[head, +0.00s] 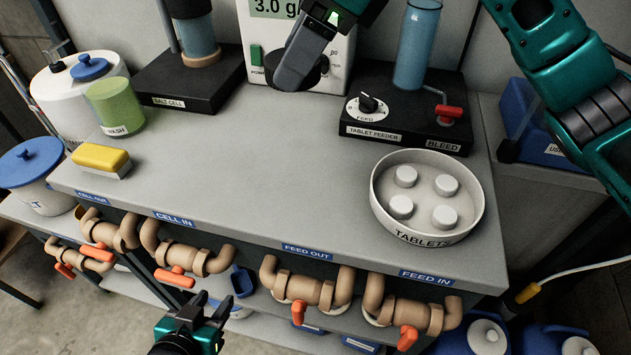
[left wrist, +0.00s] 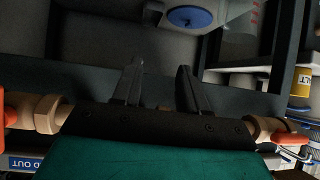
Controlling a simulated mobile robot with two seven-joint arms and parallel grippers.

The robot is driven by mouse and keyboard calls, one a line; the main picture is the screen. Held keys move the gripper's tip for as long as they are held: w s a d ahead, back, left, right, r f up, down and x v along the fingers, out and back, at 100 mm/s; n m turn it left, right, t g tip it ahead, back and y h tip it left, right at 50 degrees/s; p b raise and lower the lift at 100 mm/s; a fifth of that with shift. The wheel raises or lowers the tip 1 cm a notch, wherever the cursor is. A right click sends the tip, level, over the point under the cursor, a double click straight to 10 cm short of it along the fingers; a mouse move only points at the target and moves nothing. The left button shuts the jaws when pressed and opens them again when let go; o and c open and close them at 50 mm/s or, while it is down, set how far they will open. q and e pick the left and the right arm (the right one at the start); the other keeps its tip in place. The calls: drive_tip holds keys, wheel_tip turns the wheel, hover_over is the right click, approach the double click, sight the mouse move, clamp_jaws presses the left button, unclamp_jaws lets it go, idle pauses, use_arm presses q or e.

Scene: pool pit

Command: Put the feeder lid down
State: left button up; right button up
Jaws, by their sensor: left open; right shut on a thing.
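My right gripper (head: 300,55) hangs at the top middle, in front of the white control box. It is shut on a dark round piece (head: 312,76), which looks like the feeder lid; the fingers hide part of it. The tablet feeder (head: 400,108) stands to its right, a black base with a dial, a red bleed handle and a clear blue cylinder (head: 414,50). My left gripper (head: 192,318) is low, in front of the bench edge. In the left wrist view its two fingers (left wrist: 158,85) stand apart and empty.
The grey bench top (head: 255,150) is clear in the middle. A white tablets bowl (head: 390,215) holds several tablets at the right. A yellow sponge (head: 101,158), green cup (head: 116,105) and salt cell (head: 190,85) stand left. Pipes with orange handles line the front.

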sight(293, 187)
wheel_tip(293, 187, down, 19)
drive_tip(key=shift+f+b, duration=0.2)
drive_tip(key=shift+b, duration=0.45)
drive_tip(key=shift+f, duration=0.2)
drive_tip(key=o, duration=1)
drive_tip(key=shift+r, duration=0.15)
drive_tip(key=shift+r, duration=0.2)
drive_tip(key=v, duration=1.1)
drive_tip(key=shift+s+d+r+p, duration=0.1)
drive_tip(key=shift+d+r+p, duration=0.1)
drive_tip(key=shift+r+p, duration=0.15)
